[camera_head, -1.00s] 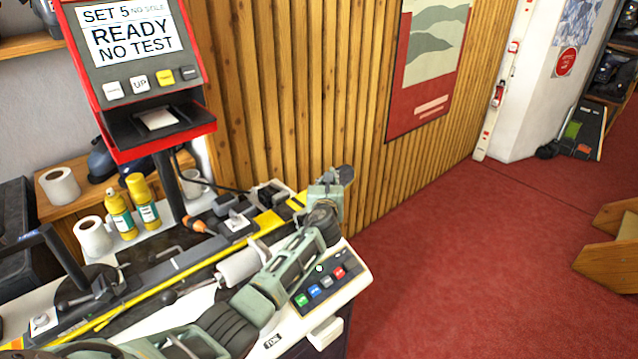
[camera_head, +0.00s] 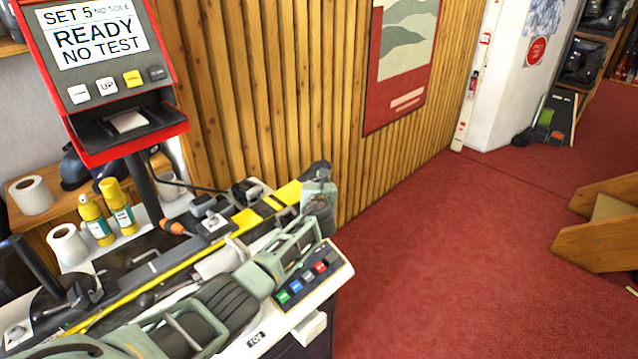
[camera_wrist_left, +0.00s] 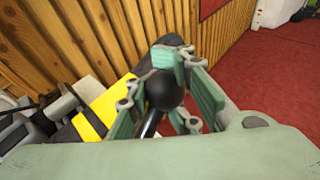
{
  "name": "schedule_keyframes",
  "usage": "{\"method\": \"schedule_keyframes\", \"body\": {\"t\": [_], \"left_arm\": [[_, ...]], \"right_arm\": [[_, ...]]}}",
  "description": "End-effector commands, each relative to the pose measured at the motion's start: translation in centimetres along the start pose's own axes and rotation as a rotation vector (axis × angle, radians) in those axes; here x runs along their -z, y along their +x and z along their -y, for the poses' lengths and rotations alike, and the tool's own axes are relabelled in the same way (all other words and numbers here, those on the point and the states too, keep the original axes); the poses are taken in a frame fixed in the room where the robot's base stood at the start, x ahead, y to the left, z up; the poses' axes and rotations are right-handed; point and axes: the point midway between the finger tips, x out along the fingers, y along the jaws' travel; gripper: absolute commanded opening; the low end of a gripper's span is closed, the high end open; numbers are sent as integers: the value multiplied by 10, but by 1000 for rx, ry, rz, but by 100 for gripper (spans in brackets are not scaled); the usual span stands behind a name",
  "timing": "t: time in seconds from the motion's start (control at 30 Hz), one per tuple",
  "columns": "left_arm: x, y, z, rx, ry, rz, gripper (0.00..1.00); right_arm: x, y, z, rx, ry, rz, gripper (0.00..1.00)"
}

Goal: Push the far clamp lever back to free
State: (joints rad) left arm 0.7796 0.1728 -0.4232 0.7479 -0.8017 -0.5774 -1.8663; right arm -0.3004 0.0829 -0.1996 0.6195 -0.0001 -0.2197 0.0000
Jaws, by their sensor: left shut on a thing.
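My left gripper (camera_head: 318,188) reaches over the far end of the bench. In the left wrist view its fingers (camera_wrist_left: 172,92) are closed around a round black knob (camera_wrist_left: 165,90), which I take for the far clamp lever's. A thin dark rod runs down from the knob between the fingers. A dark rounded piece also shows just beyond the gripper in the head view (camera_head: 320,168). The gripper and forearm hide most of the lever and the clamp's base. My right gripper is in neither view.
The bench holds a yellow rail (camera_head: 175,268) and a button panel (camera_head: 312,272). A red display unit (camera_head: 100,75) reading READY NO TEST stands at the left. Yellow bottles (camera_head: 108,212) and paper rolls (camera_head: 68,244) stand behind. Slatted wall (camera_head: 265,90) borders the bench; red carpet lies right.

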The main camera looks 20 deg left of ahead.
Motion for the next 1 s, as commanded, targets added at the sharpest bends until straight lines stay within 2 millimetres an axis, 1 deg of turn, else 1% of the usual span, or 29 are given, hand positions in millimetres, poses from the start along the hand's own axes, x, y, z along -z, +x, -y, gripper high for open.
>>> {"method": "schedule_keyframes", "body": {"t": [0.03, 0.8, 0.83, 1.0], "left_arm": [[-5, 5, -16, -29, 1, 4, 0], [-7, 5, -16, -28, 2, 8, 0], [-7, 5, -16, -28, 2, 8, 15], [-8, 5, -15, -27, 2, 9, 30]], "right_arm": [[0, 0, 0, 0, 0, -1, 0], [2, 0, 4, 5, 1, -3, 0], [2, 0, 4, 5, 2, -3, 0], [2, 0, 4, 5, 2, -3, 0]]}}
